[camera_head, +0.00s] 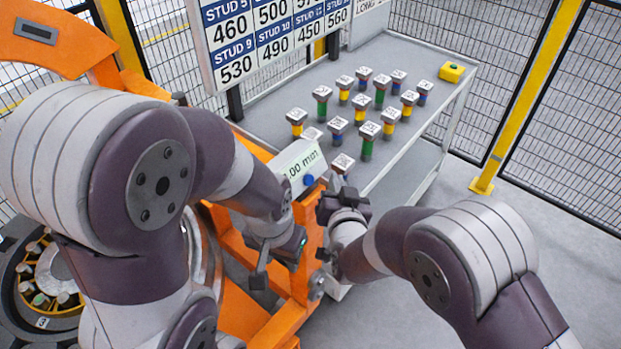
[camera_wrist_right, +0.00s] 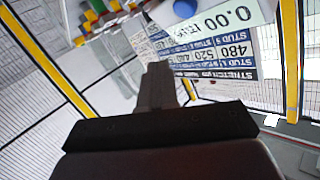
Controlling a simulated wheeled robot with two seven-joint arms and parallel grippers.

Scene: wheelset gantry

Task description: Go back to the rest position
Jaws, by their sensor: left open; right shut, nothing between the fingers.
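My left gripper (camera_head: 262,270) is in the lower middle of the head view, beside the orange frame (camera_head: 285,322). It is open, and I see nothing held in it. My right gripper (camera_head: 336,186) is at the middle of the head view, near the front end of the grey table (camera_head: 262,117). Its shut fingers (camera_wrist_right: 156,85) stand up in the middle of the right wrist view with nothing between them. Both arms are bent and reach in over the frame.
Several studs with coloured bands and a yellow box (camera_head: 451,72) stand on the table. A stud-number board (camera_head: 270,40) stands behind. Floor (camera_head: 560,250) at right is clear.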

